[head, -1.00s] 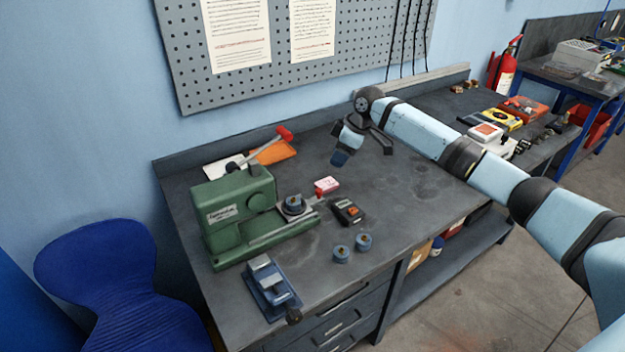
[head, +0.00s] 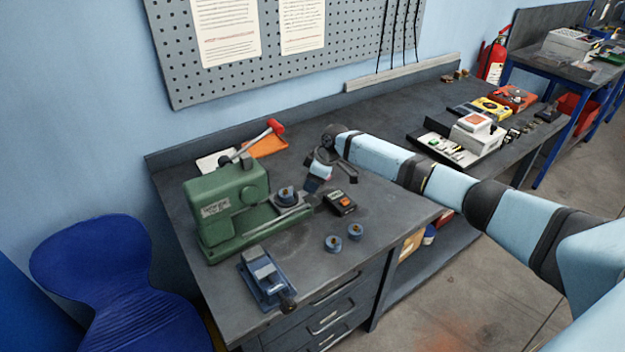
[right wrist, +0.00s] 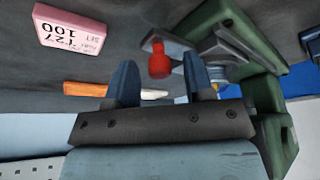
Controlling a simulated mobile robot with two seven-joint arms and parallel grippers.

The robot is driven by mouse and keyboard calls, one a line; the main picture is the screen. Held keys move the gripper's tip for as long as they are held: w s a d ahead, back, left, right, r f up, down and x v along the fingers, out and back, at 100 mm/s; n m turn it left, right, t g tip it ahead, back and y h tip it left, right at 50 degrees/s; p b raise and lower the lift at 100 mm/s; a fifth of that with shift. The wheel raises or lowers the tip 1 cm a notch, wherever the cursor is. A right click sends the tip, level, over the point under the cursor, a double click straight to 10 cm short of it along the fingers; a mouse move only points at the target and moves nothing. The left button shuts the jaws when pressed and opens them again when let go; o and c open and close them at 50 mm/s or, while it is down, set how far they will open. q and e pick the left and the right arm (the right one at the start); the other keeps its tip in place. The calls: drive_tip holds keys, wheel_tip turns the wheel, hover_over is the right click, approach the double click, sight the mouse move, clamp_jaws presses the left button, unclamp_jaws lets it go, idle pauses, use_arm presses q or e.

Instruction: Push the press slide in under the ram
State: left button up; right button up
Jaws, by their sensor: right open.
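The green press (head: 213,208) stands on the dark bench at left. Its slide (head: 291,205) sticks out to the right of the press head and carries a small blue-grey round part (head: 287,194). In the right wrist view the slide's red knob (right wrist: 159,65) shows between and beyond my right fingers. My right gripper (head: 312,185) is open and points down beside the slide's outer end; it also shows in the right wrist view (right wrist: 161,75). I cannot tell whether it touches the knob. The knob is hidden in the head view. My left gripper is not in view.
A black device with an orange button (head: 341,203) and two blue round parts (head: 344,238) lie right of the slide. A blue vise-like fixture (head: 265,277) is at the front edge. A pink box (right wrist: 71,30) shows in the right wrist view. The red-tipped press lever (head: 273,127) rises behind.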

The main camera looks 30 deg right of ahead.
sight(280, 195)
drive_tip(key=shift+c, duration=0.2)
clamp_jaws()
drive_tip(key=a+p, duration=0.1)
drive_tip(key=a, duration=0.2)
drive_tip(key=a+p, duration=0.1)
drive_tip(key=a, duration=0.2)
drive_tip(key=a+p, duration=0.1)
drive_tip(key=a, duration=0.2)
drive_tip(key=shift+s+a+r+p, duration=0.1)
drive_tip(key=shift+s+a+p, duration=0.2)
drive_tip(key=shift+s+a, duration=0.1)
drive_tip(key=shift+a, duration=0.3)
drive_tip(key=shift+o, duration=0.2)
unclamp_jaws()
drive_tip(key=shift+a, duration=0.15)
